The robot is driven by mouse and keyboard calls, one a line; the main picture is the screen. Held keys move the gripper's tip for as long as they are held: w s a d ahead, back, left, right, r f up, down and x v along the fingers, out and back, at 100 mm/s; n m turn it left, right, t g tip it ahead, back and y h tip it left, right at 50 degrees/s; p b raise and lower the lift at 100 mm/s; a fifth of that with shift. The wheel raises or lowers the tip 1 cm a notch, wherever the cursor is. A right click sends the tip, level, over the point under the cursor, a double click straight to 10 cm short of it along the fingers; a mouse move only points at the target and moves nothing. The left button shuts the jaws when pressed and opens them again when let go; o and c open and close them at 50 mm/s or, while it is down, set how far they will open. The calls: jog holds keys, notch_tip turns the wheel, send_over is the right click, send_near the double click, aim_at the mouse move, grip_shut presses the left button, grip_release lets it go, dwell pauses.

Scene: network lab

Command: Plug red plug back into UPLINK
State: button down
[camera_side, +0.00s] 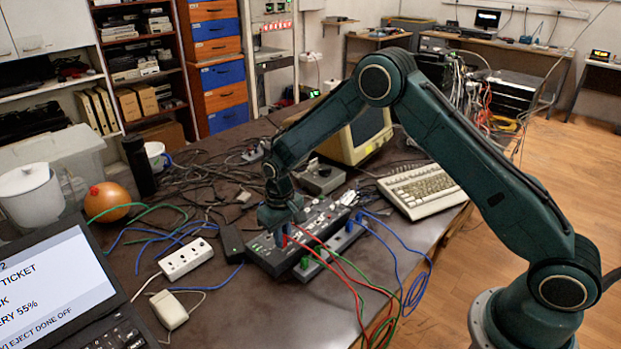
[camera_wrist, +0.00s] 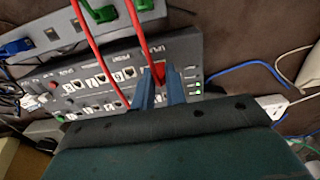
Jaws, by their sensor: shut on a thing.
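My gripper (camera_wrist: 161,75) has its two blue fingers closed on a red plug (camera_wrist: 159,73) with a red cable. In the wrist view the plug is over the box's port row (camera_wrist: 68,92), beside a partly hidden label that seems to read UPLINK (camera_wrist: 154,47). The fingers hide the port under the plug. I cannot tell whether the plug is seated or just above.
A second grey strip (camera_wrist: 65,32) with green plugs (camera_wrist: 102,12) and a blue plug (camera_wrist: 17,47) lies alongside. Another red cable (camera_wrist: 88,40) crosses the box. A white power strip (camera_side: 187,259), loose blue cables and a keyboard (camera_side: 424,190) are around it.

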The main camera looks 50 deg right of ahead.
jog(key=shift+f, duration=0.3)
jog(key=c, duration=1.3)
grip_release()
jog(key=shift+c, duration=0.2)
jog(key=shift+r, duration=0.1)
notch_tip(320, 180, up, 14)
jog(key=shift+f, duration=0.2)
